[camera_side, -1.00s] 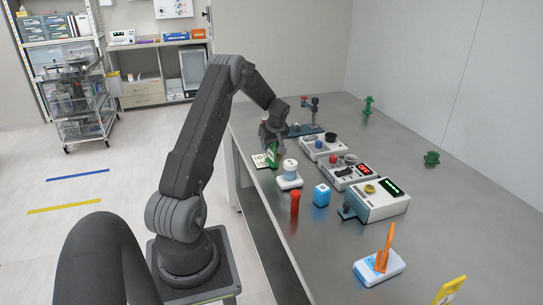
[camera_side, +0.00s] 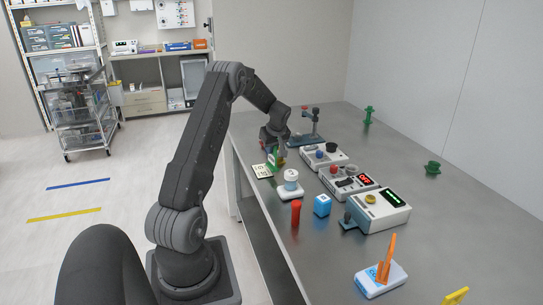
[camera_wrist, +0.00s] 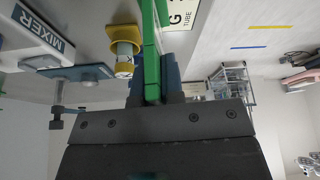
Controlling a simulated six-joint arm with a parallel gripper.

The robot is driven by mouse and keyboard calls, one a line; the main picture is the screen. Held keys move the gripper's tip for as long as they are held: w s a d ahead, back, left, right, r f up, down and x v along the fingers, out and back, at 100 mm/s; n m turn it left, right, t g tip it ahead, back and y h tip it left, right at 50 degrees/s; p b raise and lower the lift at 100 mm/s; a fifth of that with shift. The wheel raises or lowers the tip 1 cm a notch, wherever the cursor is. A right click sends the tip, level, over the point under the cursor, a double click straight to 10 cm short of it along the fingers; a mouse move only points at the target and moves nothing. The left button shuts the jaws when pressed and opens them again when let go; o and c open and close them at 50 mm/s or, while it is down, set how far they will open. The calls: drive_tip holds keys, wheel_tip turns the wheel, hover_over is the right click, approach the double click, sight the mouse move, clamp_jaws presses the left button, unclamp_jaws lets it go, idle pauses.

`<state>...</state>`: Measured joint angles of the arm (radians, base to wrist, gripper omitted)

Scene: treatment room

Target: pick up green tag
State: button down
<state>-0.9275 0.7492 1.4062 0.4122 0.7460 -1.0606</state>
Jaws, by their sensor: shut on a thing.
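My gripper (camera_wrist: 153,90) is shut on the green tag (camera_wrist: 152,48), which stands on edge between the two fingers in the wrist view. In the side view my gripper (camera_side: 276,148) is at the far left part of the grey table, with the green tag (camera_side: 278,156) showing small below it. The fingers cover part of the tag. I cannot tell for sure whether its lower edge is clear of the table.
A white printed card (camera_side: 262,171) lies beside the tag. The table's right side is mostly bare.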

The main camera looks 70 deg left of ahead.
wheel_tip(320, 180, up, 8)
drive_tip(key=shift+f, duration=0.25)
